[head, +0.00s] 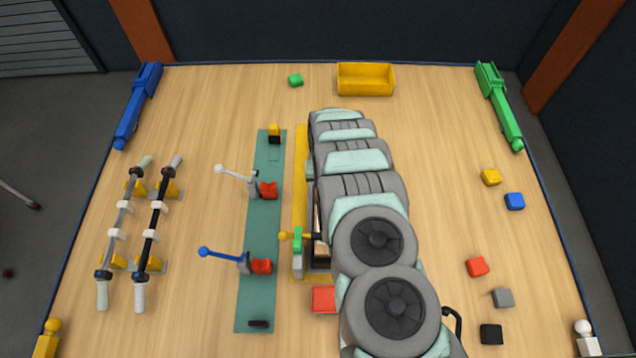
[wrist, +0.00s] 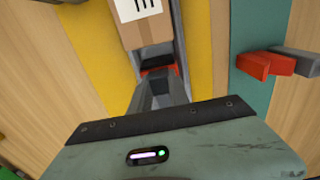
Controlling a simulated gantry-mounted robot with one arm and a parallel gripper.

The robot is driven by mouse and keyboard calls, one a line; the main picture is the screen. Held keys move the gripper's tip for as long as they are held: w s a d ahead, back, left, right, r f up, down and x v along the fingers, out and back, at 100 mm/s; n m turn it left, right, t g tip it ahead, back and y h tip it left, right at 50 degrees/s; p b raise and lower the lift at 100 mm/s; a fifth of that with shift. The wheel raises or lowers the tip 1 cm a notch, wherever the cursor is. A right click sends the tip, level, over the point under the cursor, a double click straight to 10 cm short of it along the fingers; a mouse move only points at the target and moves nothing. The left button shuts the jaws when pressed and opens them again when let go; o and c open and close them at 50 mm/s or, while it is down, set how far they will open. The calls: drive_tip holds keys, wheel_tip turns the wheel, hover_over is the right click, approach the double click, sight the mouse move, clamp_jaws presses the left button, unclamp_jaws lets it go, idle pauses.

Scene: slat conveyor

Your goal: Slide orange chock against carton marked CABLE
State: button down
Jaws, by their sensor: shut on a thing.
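In the wrist view my gripper (wrist: 159,84) reaches into a narrow channel between grey rails and is shut on the orange chock (wrist: 158,70); only a red-orange strip of the chock shows at the fingertips. Just beyond it in the channel is a brown cardboard carton (wrist: 150,33) with a white label. Its label is cut off by the frame edge, so I cannot read the word. A dark gap shows between chock and carton. In the head view my arm hides the gripper and chock; a brown sliver of carton (head: 317,212) shows beside the arm.
A yellow plate (head: 300,150) lies under the channel. Left of it, a green strip (head: 262,210) carries clamps with a white handle (head: 220,169) and a blue handle (head: 205,252). A yellow-knobbed lever (head: 283,236) stands at the channel's left side. A red square (head: 323,298) lies near its front.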

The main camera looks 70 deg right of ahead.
drive_tip(key=c, duration=1.2)
unclamp_jaws()
drive_tip(key=shift+c, duration=0.2)
wheel_tip(320, 180, up, 11)
drive_tip(key=shift+b, duration=0.45)
drive_tip(key=shift+f, duration=0.1)
